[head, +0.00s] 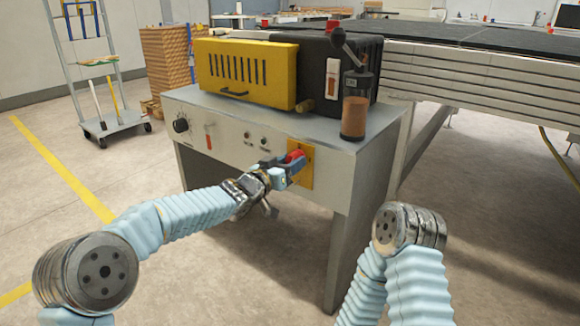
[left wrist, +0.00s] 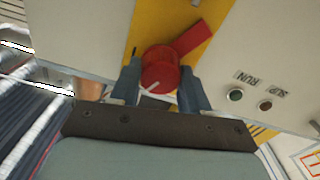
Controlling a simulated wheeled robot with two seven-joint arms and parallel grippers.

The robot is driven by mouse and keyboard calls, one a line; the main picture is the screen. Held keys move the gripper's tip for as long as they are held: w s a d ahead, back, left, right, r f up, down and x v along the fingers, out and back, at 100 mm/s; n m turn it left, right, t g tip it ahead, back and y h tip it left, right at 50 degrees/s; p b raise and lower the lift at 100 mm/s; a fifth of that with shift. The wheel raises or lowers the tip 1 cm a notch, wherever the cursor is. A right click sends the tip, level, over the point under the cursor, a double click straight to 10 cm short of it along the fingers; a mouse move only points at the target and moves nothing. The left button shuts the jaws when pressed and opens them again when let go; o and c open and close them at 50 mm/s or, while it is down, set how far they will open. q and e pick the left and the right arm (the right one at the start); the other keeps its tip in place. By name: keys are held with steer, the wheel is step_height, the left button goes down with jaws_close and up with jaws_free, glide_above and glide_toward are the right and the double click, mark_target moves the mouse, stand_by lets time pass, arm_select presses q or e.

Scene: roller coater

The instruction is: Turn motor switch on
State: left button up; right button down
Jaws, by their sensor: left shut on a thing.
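The motor switch is a red rotary knob (head: 294,157) on a yellow plate (head: 304,176), set in the front panel of the grey roller coater (head: 222,140). My left gripper (head: 286,164) reaches the knob from the front left. In the left wrist view, the red knob (left wrist: 160,70) sits between the two blue fingers of my left gripper (left wrist: 160,88), with its red handle pointing to the upper right on the yellow plate (left wrist: 163,22). The left gripper is shut on the knob. My right arm is at the lower right, and its gripper is not in view.
A black dial (head: 181,125) and two small buttons (head: 255,138) are on the same panel. A yellow cover (head: 235,85), a black housing (head: 315,80) and an amber container (head: 354,118) are on top. A conveyor (head: 480,85) stands at the right. The floor in front is clear.

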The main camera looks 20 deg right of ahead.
arm_select(q)
steer(key=m+b, duration=0.4)
steer(key=m, duration=0.8)
steer(key=shift+s, duration=0.1)
steer(key=shift+m, duration=0.3)
stand_by(0.3)
steer(key=o, duration=1.1)
steer(key=shift+c, duration=0.2)
steer(key=b+v, duration=0.1)
steer(key=v, duration=1.2)
steer(key=shift+s+a, duration=0.25)
